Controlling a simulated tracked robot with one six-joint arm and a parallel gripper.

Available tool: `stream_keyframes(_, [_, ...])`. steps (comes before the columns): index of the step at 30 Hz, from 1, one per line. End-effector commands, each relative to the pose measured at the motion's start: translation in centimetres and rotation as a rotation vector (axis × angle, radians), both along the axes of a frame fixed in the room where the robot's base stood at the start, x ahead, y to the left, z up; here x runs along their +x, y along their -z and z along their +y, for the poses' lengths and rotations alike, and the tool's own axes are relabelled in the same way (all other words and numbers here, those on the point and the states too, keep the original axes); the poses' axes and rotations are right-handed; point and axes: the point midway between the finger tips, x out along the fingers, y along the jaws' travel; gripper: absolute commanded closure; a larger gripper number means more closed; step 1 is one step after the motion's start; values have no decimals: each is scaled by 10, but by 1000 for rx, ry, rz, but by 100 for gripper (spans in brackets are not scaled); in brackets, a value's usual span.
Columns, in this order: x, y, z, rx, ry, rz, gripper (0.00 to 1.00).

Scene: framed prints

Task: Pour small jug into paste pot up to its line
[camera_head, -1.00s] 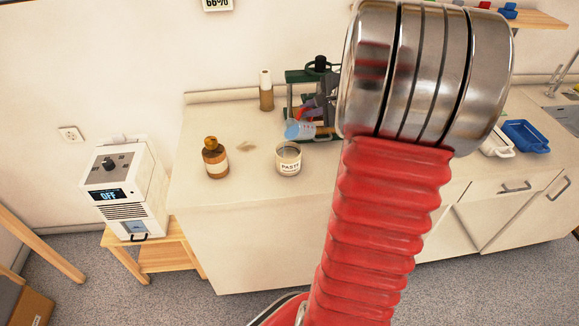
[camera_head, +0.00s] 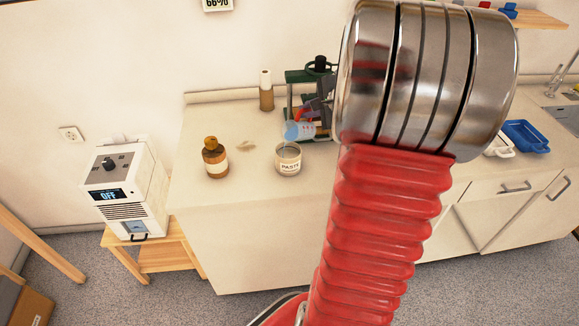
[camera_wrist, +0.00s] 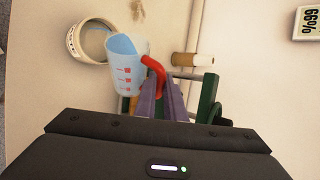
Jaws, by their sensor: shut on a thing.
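The small jug (camera_wrist: 127,75) is clear with red marks, a red handle and blue liquid inside. It is tilted, its mouth over the paste pot's rim in the wrist view, and it also shows in the head view (camera_head: 299,131). The paste pot (camera_head: 288,159) is a white labelled tub standing on the counter, and it shows in the wrist view (camera_wrist: 75,42) too. Its fill line and level cannot be made out. My gripper (camera_wrist: 164,92) is shut on the jug's red handle; my arm hides much of it in the head view.
A brown bottle (camera_head: 215,158) stands left of the pot. A green press (camera_head: 295,90) and a brown-and-white bottle (camera_head: 266,91) stand behind. A blue tray (camera_head: 526,136) lies at the right. The counter's front left is clear.

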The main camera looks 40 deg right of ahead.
Motion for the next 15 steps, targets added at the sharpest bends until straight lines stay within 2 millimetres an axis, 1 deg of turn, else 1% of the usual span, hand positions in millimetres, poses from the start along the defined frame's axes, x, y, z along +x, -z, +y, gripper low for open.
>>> stream_keyframes(15, [0, 0, 3, -32, 0, -3, 100])
